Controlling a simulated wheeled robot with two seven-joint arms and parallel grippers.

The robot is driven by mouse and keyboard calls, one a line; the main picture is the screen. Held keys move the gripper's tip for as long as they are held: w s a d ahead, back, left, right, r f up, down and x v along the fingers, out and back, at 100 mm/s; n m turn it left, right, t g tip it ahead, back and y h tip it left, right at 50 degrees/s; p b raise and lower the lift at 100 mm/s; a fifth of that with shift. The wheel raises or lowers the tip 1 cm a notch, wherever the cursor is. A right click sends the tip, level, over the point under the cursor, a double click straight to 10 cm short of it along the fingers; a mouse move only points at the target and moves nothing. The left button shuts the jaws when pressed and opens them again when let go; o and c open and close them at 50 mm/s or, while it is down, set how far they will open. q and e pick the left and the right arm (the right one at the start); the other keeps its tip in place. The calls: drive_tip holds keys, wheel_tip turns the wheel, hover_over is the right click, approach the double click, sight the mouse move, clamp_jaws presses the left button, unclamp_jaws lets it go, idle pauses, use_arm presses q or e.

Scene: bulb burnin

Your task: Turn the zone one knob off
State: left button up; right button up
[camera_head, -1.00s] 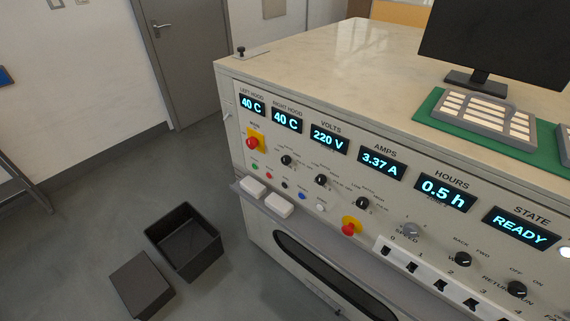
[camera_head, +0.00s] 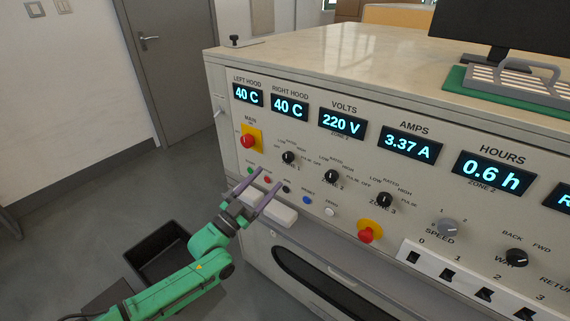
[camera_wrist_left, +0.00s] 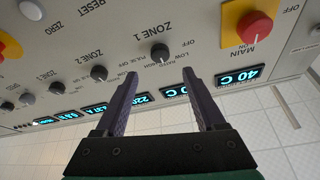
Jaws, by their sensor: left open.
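The zone one knob (camera_head: 289,158) is a small black dial on the sloping panel, below the right hood display. It also shows in the left wrist view (camera_wrist_left: 160,53), just beyond and between my fingertips. Its pointer setting is too small to read surely. My left gripper (camera_head: 264,181) is open and empty, with its fingers pointing up at the panel below and left of the knob. In the left wrist view my left gripper (camera_wrist_left: 162,78) has clear space between its fingers. My right gripper is not in view.
The red main button (camera_head: 248,141) on its yellow plate is left of the knob. The zone 2 knob (camera_head: 331,176) and zone 3 knob (camera_head: 384,200) are to its right. Small coloured buttons and a ledge with white blocks (camera_head: 270,208) lie below. A dark bin (camera_head: 145,250) stands on the floor.

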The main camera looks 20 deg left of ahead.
sight(286, 159)
use_arm(q)
drive_tip(key=x, duration=0.7)
drive_tip(key=shift+w, duration=0.25)
clamp_jaws()
